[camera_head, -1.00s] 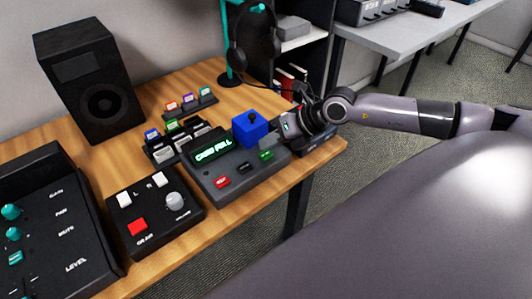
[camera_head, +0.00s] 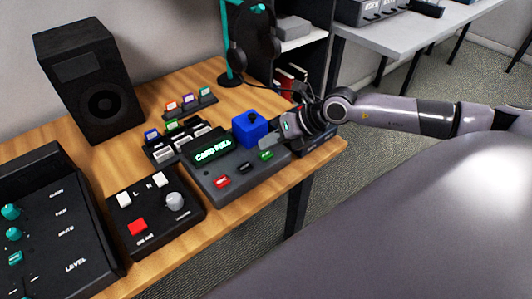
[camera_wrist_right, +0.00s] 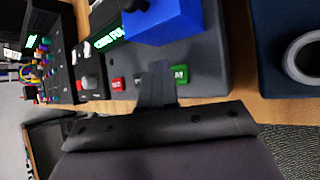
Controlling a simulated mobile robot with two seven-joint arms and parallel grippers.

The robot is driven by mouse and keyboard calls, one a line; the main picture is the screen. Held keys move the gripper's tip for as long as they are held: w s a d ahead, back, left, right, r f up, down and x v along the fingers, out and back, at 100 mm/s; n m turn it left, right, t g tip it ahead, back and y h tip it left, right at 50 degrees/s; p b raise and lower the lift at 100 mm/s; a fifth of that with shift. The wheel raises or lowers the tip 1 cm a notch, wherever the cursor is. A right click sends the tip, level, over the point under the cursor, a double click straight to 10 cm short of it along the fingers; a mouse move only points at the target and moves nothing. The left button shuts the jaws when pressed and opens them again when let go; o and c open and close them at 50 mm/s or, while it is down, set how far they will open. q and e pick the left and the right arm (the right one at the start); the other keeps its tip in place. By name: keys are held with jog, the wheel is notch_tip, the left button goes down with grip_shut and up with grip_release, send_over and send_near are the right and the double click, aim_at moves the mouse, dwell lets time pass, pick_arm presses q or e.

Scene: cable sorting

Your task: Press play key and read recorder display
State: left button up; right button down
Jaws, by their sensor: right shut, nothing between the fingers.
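The grey recorder (camera_head: 215,187) sits on the wooden desk. Its lit display (camera_head: 212,151) reads "CARD FULL" in green. Along its front are a red key (camera_head: 222,181), a dark key (camera_head: 244,168) and a green key (camera_head: 266,155). My right gripper (camera_head: 266,143) is shut and empty, low over the recorder's right end by the green key. My left gripper is out of view.
A blue box (camera_head: 250,129) with a dark knob stands at the recorder's back right, close to my gripper. A control box (camera_head: 155,212) and a mixer (camera_head: 60,235) are to the left. Card racks (camera_head: 178,143) stand behind. A dark-blue item with a ring (camera_wrist_right: 300,58) lies to the right.

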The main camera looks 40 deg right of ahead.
aim_at(270, 154)
jog(key=shift+f, duration=0.1)
jog(key=shift+f, duration=0.35)
jog(key=shift+f+b, duration=0.4)
jog(key=shift+b, duration=0.1)
dwell(0.6)
jog(key=shift+r+p, duration=0.75)
jog(key=shift+r, duration=0.05)
notch_tip(270, 154, up, 5)
jog(key=p, duration=0.4)
jog(key=shift+r, duration=0.1)
dwell(0.7)
